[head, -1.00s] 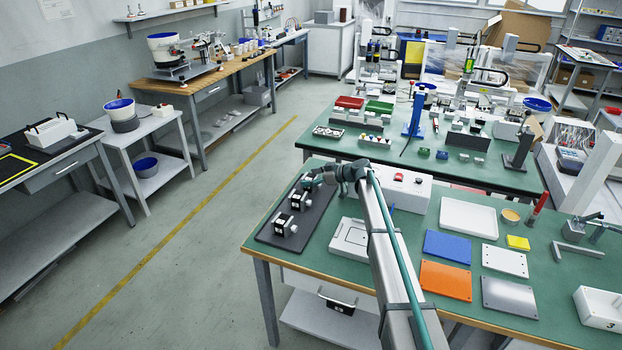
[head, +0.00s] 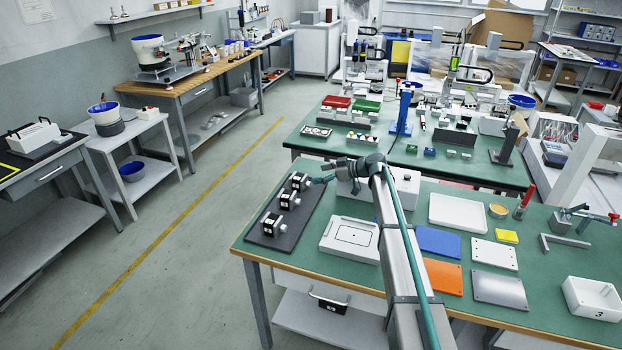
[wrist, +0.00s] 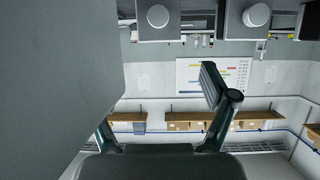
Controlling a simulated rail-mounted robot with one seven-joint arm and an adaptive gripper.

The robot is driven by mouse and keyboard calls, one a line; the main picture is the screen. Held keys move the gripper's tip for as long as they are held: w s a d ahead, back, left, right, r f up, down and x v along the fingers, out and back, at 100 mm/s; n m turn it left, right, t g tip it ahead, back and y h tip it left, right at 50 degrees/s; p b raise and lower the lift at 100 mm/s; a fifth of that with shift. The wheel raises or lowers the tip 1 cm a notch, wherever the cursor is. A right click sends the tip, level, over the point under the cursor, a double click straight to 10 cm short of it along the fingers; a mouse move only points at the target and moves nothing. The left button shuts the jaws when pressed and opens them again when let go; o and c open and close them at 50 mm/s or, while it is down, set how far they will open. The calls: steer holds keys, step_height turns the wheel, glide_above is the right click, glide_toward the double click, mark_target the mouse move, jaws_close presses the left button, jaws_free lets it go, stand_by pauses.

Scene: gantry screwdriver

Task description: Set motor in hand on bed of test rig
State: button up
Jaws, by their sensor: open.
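Three small motors, dark blocks with light round ends, sit in a row on a dark mat (head: 253,236): a far motor (head: 299,181), a middle motor (head: 288,200) and a near motor (head: 271,225). My gripper (head: 322,180) is open, close to the right of the far motor; I see no motor in it. In the wrist view its open fingers (wrist: 165,125) stand apart, and two grey blocks with round ends (wrist: 157,17) show at the top. A white block with a black-outlined rectangle (head: 331,246) stands right of the mat; I cannot tell whether it is the test rig's bed.
A white box with a red button (head: 406,186) stands behind my arm. A white tray (head: 458,225), blue plate (head: 437,254), orange plate (head: 443,276) and grey plate (head: 499,290) lie to the right. A large dark grey surface fills the wrist view's left side, unidentified.

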steer(key=shift+o, duration=0.4)
steer(key=shift+s+d+r, duration=0.15)
steer(key=shift+d+r, duration=0.05)
steer(key=shift+d, duration=0.35)
steer(key=shift+a+r, duration=0.1)
